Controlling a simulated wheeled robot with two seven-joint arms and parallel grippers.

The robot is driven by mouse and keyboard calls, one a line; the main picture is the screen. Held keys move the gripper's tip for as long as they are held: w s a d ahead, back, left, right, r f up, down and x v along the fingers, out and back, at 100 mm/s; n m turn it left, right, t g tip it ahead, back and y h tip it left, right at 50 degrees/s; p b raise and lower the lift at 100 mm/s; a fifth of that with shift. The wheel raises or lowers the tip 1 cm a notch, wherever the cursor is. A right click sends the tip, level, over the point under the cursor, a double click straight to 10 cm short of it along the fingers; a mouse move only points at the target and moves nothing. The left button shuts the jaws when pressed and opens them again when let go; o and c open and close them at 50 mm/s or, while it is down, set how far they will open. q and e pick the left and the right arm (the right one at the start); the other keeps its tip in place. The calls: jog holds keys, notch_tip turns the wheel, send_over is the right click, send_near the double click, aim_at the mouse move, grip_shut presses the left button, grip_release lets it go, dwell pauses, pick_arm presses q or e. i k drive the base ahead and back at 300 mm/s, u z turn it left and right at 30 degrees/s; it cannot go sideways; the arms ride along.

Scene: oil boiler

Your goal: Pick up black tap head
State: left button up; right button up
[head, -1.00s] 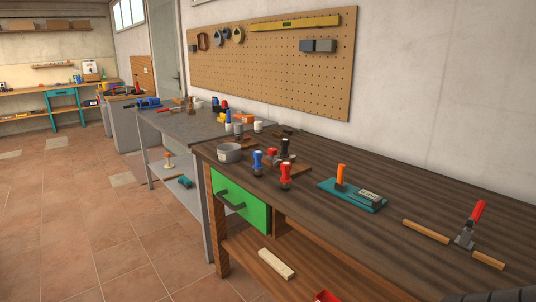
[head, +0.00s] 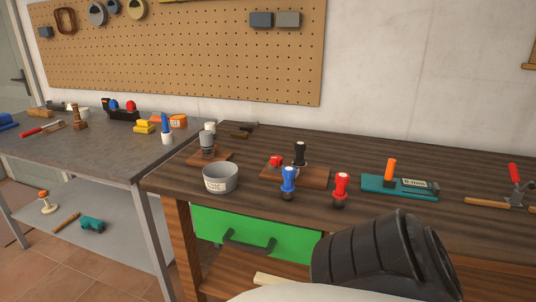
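The black tap head (head: 300,152) stands upright on a small brown wooden board (head: 315,177) on the dark wooden workbench. A small red part (head: 276,161) is beside it on the same board. A blue tap head (head: 288,182) stands in front of the board, and a red tap head (head: 341,188) stands to its right. Neither of my grippers shows. A dark ribbed part of my own arm fills the lower right of the head view and hides part of the bench's front edge.
A grey pot (head: 220,178) stands left of the tap heads. A teal tool with an orange handle (head: 400,187) and a red-handled tool (head: 516,185) lie to the right. A green drawer (head: 255,234) is below. A grey table (head: 70,150) adjoins on the left.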

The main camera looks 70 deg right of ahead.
aim_at(300, 146)
jog(key=z, duration=0.7)
jog(key=i, duration=1.4)
jog(key=z, duration=1.35)
